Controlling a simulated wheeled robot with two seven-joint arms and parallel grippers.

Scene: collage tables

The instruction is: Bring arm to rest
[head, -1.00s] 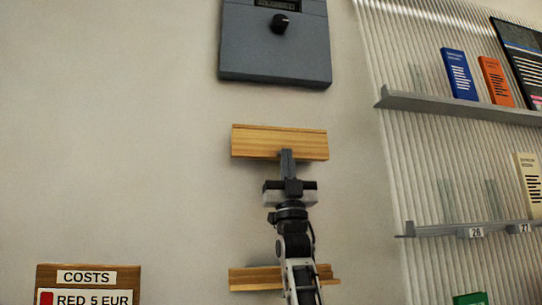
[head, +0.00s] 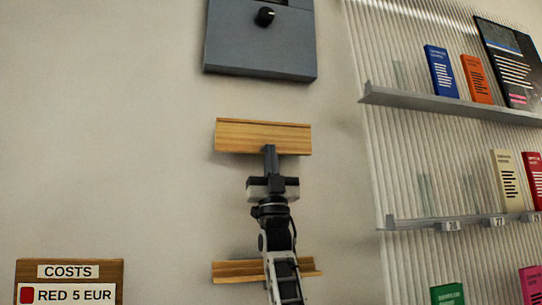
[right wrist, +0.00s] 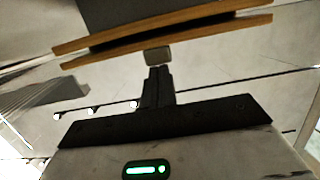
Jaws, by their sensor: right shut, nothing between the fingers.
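My right gripper (head: 268,150) reaches up in front of the wall, its shut fingers overlapping the lower edge of the upper wooden ledge (head: 262,136) in the head view. Nothing is between the fingers. In the right wrist view the closed fingers (right wrist: 157,72) point at the underside of a wooden ledge (right wrist: 160,36); a small gap seems to show there, but contact is hard to judge. My right arm passes in front of a lower wooden ledge (head: 232,271). My left gripper is not in view.
A grey box with a black knob (head: 264,16) hangs above. On the right, ribbed panelling carries shelves (head: 440,104) with blue (head: 441,72), orange (head: 476,78) and cream (head: 505,178) booklets. A wooden COSTS sign (head: 68,271) is at lower left. Bare wall lies left of the arm.

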